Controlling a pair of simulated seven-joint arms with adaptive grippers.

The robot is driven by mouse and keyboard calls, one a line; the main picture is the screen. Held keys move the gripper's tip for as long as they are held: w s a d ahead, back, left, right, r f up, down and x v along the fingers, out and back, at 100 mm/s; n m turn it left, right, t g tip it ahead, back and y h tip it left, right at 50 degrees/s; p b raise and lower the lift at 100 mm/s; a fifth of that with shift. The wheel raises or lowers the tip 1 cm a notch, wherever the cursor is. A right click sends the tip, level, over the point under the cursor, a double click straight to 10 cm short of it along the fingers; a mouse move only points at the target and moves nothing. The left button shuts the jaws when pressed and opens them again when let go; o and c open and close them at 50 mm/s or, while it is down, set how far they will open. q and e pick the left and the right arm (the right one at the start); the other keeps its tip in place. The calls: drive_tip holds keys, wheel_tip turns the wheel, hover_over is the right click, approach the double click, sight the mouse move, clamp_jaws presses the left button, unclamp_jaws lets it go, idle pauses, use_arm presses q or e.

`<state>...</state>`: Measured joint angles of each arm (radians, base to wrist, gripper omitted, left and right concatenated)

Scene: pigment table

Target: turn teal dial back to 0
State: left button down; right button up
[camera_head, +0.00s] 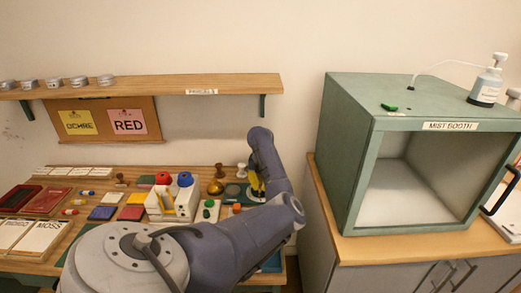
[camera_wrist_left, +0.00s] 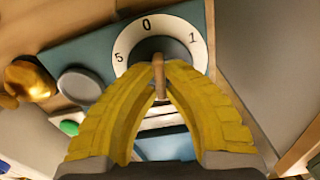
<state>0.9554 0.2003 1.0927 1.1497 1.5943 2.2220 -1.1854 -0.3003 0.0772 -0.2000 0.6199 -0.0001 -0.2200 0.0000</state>
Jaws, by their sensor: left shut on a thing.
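The dial (camera_wrist_left: 126,42) shows in the left wrist view as a white ring with 0 at the top, 1 at the right and 5 at the left. It sits on a teal plate (camera_wrist_left: 95,47). A grey knob with a tan bar (camera_wrist_left: 158,62) is at its centre. My left gripper (camera_wrist_left: 158,75) has its yellow fingers closed together on this bar. Which mark the bar points at, I cannot tell. In the head view my left gripper (camera_head: 257,188) reaches down at the right end of the table, and its arm and fingers largely hide the dial.
A brass dome (camera_wrist_left: 30,80) and a grey disc (camera_wrist_left: 78,86) are left of the dial. The green mist booth (camera_head: 345,150) stands to the right. A wooden shelf (camera_head: 170,87) hangs above.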

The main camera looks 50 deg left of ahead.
use_arm(q)
drive_tip(key=n, duration=1.4)
drive_tip(key=shift+n, duration=0.3)
drive_tip(key=n, duration=1.3)
drive_tip(key=shift+n, duration=0.3)
drive_tip(key=n, duration=0.9)
drive_tip(key=shift+n, duration=0.4)
